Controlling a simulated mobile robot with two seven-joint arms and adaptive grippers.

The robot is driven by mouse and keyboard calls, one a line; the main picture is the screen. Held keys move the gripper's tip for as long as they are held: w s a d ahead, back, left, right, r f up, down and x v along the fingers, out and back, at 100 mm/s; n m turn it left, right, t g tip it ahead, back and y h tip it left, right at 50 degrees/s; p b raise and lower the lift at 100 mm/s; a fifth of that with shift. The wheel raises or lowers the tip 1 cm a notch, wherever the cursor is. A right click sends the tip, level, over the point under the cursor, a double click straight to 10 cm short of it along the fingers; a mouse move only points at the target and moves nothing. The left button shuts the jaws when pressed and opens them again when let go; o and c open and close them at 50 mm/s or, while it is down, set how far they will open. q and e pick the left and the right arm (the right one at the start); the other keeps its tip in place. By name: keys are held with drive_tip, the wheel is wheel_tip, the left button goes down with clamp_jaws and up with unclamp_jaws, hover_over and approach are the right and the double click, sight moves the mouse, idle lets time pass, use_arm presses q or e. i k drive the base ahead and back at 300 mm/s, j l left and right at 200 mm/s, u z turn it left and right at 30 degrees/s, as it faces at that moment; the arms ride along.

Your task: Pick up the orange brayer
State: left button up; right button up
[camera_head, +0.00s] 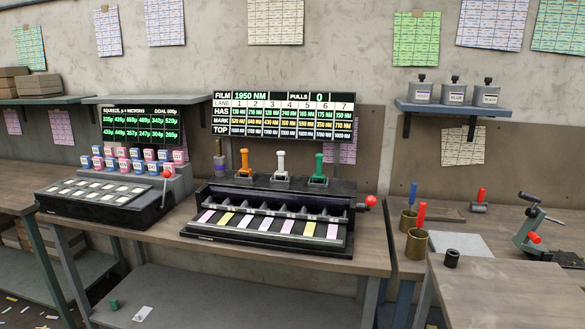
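The orange brayer (244,161) stands upright, handle up, at the back of the black lane machine (207,236). It is leftmost in a row of three, beside a white-handled one (280,163) and a green-handled one (319,167). Its lower end sits in a small grey holder, so its roller cannot be made out. Neither of my grippers is in view, and nothing touches the brayer.
The machine's red-knobbed lever (370,202) sticks out at its right. A lit score board (284,116) stands behind the brayers. A second machine (105,201) with small bottles is at left. Brass cups (417,242) and a green clamp-like tool (535,230) stand at right.

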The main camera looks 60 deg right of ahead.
sight(245, 172)
drive_tip(key=z, duration=1.75)
